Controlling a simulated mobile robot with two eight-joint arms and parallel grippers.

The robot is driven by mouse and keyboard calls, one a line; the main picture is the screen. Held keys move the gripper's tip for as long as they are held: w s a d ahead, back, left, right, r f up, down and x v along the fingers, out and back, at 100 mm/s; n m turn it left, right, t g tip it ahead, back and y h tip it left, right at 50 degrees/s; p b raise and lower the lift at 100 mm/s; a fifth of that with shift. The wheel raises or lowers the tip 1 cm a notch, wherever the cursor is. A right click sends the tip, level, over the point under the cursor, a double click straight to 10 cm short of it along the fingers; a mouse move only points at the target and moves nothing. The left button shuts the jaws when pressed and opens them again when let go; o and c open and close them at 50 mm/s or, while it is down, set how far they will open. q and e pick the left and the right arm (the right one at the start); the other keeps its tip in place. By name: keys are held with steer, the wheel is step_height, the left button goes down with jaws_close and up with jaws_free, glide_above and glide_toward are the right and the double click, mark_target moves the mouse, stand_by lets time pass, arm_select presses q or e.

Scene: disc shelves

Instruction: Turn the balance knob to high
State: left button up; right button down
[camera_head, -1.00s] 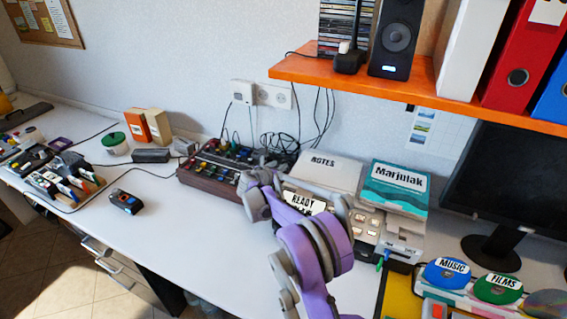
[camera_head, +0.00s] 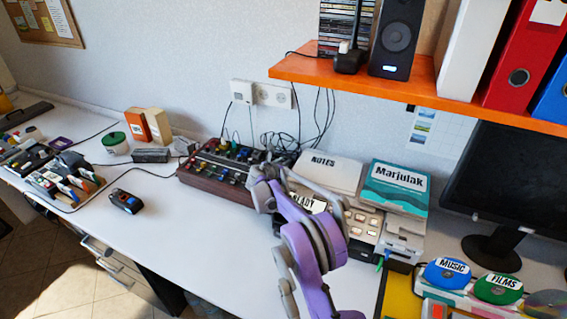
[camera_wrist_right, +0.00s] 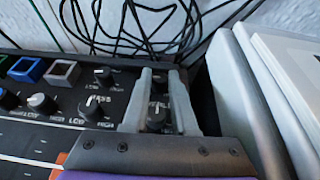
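The mixer with a dark panel and wooden-looking sides (camera_head: 205,187) stands on the desk against the wall, and its panel fills the lower left of the right wrist view. My right gripper (camera_head: 268,172) is over the mixer's right end. In the right wrist view my right gripper (camera_wrist_right: 161,78) is open, its two grey fingers on either side of a dark knob (camera_wrist_right: 156,116). I cannot tell whether they touch it. Another dark knob (camera_wrist_right: 95,108) with low and high marks sits to the left. The label of the knob between the fingers is partly hidden. My left gripper is not in view.
Stacked boxes marked NOTES (camera_head: 330,170) stand close to the right of the mixer. Black cables (camera_wrist_right: 150,30) lie behind it. An orange shelf (camera_head: 450,105) hangs above right. The desk left of my right arm (camera_head: 180,235) is mostly clear.

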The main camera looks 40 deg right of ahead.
steer(key=shift+w+g, duration=0.1)
steer(key=shift+g, duration=0.2)
steer(key=shift+m+g+h, duration=0.4)
steer(key=shift+m+g, duration=0.2)
steer(key=shift+m, duration=0.2)
steer(key=c, duration=1)
jaws_free()
steer(key=v, duration=1.1)
